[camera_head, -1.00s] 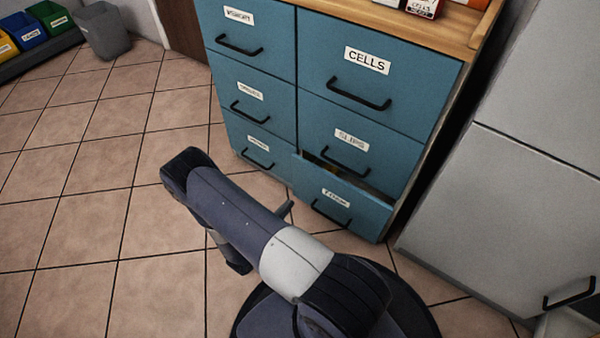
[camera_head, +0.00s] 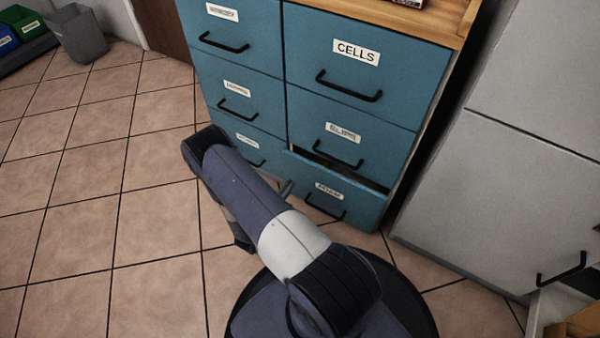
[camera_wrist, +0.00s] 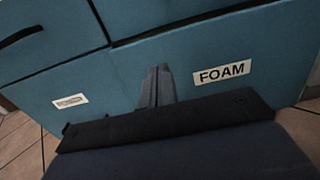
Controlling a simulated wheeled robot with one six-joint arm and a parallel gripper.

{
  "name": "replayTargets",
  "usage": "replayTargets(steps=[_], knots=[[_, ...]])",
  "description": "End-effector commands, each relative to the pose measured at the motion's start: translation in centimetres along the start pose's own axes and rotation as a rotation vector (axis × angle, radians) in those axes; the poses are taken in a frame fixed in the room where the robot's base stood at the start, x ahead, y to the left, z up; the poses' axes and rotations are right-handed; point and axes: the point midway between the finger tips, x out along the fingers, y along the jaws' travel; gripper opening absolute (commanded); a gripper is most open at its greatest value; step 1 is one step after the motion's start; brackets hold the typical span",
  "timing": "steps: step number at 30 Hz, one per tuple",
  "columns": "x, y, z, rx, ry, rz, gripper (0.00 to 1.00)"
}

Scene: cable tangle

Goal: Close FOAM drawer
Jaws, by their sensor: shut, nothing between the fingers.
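The FOAM drawer (camera_head: 368,207) is the bottom right drawer of a blue cabinet. It stands partly out, with a dark gap along its top edge. Its front also shows in the wrist view (camera_wrist: 275,50), with the FOAM label right of my fingers. My gripper (camera_wrist: 158,72) is shut and empty, its tips in front of the drawer front, left of the label. I cannot tell whether they touch it. In the head view my arm hides most of the gripper; only a small finger part shows beside the drawer's lower left.
The SLIPS drawer (camera_head: 390,148) and CELLS drawer (camera_head: 410,85) above look shut, as does the left column. A grey cabinet (camera_head: 500,170) stands to the right. Tiled floor (camera_head: 75,220) is clear at left. A grey bin (camera_head: 78,35) stands at the far left.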

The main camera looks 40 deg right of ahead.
Motion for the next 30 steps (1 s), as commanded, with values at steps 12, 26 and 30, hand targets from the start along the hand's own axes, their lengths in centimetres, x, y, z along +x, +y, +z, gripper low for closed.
replayTargets(steps=[12,26,30], knots=[[6.4,-0.1,-0.1,0.001,-0.002,-0.003,0.00],[7.7,0.0,0.0,-0.001,-0.001,0.001,0.00],[7.7,0.0,0.0,-0.001,-0.001,0.000,0.00]])
